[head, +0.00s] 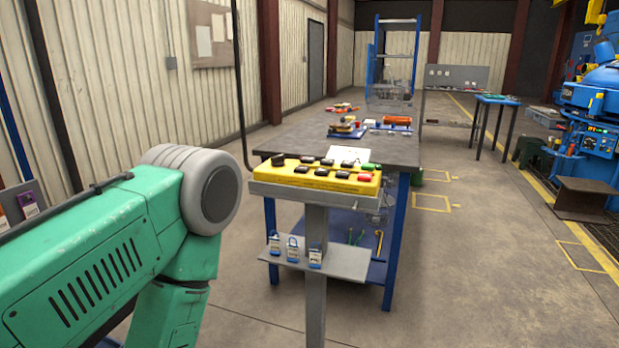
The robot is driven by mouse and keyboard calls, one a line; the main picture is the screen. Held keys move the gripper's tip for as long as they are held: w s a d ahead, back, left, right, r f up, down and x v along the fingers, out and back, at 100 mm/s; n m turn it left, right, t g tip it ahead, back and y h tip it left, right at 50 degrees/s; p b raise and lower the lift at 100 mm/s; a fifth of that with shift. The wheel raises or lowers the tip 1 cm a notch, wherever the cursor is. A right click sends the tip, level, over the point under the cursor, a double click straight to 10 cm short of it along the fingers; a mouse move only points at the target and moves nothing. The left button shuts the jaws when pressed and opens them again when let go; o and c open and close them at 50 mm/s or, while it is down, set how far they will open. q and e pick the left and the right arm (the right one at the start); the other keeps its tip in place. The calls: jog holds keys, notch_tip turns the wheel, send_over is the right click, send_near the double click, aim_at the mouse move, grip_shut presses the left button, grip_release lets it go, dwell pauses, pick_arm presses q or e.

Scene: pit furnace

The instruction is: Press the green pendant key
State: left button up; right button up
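The yellow pendant (318,178) lies on a grey stand (316,225) ahead of me, with several black keys on its top face. The green key (370,167) is at its far right corner, and a red key (365,178) sits just in front of it. My green left arm fills the lower left of the head view and ends at the bottom edge, left of the stand. Neither gripper is in view. Nothing touches the pendant except the stand, and a black cable hangs down to its left end.
A dark-topped workbench (395,150) with blue legs stands right behind the pendant stand. A shelf (345,262) on the post holds several padlocks. Blue machinery (590,95) is at the far right.

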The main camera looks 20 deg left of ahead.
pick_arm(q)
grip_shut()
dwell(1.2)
